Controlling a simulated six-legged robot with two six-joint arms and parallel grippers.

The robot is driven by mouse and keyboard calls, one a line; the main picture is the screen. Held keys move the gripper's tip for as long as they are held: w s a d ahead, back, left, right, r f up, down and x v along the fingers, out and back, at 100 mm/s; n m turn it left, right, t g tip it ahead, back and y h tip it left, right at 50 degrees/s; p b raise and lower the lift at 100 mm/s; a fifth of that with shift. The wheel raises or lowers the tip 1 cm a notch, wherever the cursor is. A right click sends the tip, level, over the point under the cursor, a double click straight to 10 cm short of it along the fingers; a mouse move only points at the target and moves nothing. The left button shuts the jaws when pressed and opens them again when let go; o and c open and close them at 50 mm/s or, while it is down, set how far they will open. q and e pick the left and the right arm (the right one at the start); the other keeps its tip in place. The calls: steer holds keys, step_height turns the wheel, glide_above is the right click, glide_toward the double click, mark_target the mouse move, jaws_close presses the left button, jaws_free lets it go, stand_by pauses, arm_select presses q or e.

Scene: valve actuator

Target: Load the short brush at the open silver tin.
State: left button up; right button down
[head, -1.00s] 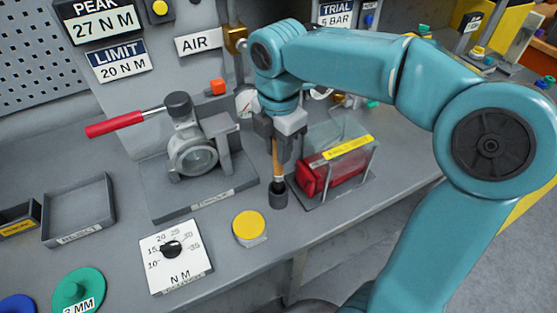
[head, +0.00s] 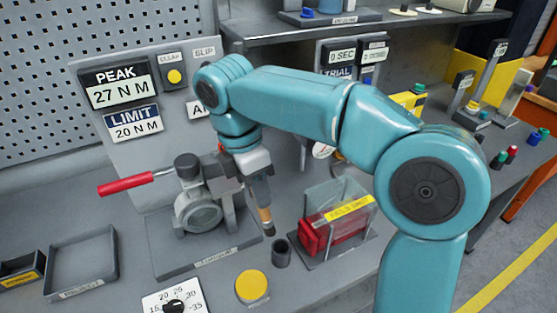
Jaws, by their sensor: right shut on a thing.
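My right gripper (head: 257,184) is shut on the short brush (head: 264,214). The brush has a wooden handle, a band near its lower end and a dark tip, and it hangs tip down, slightly tilted. Its tip is above and a little left of a small dark round holder (head: 282,253), apart from it. I cannot make out an open silver tin in this view. My left gripper is not in view.
A valve fixture (head: 198,211) with a red-handled lever stands just left of the brush. A clear guard over a red block (head: 318,237) stands to the right. A yellow button (head: 252,286) is in front. A grey tray (head: 82,290) lies at left.

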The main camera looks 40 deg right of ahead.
steer(key=a+f+n+g+h+b, duration=0.1)
steer(key=a+f+b, duration=0.3)
steer(key=a+f, duration=0.4)
step_height(320, 180, down, 2)
steer(key=shift+s+a+f+n+h, duration=0.1)
steer(key=shift+s+a+n+h, duration=0.25)
steer(key=shift+n, duration=0.45)
steer(key=shift+w, duration=0.1)
steer(key=shift+f+b, duration=0.4)
steer(key=shift+f, duration=0.2)
stand_by(0.4)
steer(key=shift+p, duration=0.3)
stand_by(1.2)
step_height(320, 180, up, 7)
steer(key=p, duration=0.7)
